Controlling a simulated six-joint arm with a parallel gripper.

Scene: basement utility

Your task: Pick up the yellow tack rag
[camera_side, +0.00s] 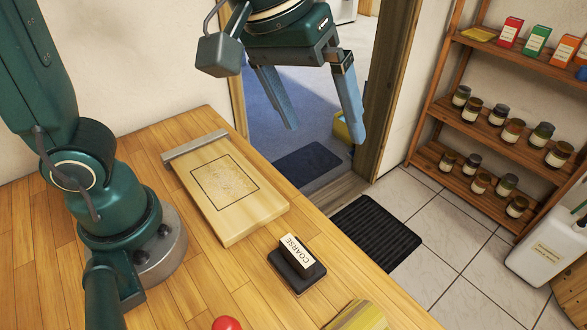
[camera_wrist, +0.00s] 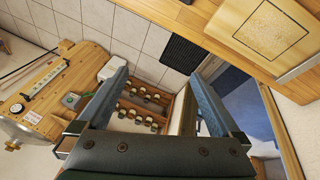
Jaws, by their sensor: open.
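A yellow, cloth-like item (camera_side: 358,316), which looks like the tack rag, lies on the wooden bench at the bottom edge of the side view, partly cut off. I cannot make it out in the wrist view. My gripper (camera_side: 324,134) is open and empty, high above the far edge of the bench and well away from the yellow item. Its two blue-grey fingers also show spread apart in the wrist view (camera_wrist: 158,78).
A sanding block marked COARSE (camera_side: 297,262) on a dark pad and a marked wooden board (camera_side: 225,188) are on the bench. A red knob-like thing (camera_side: 227,323) is at the bottom edge. Shelves with jars (camera_side: 497,115) stand at the right. Space around my gripper is clear.

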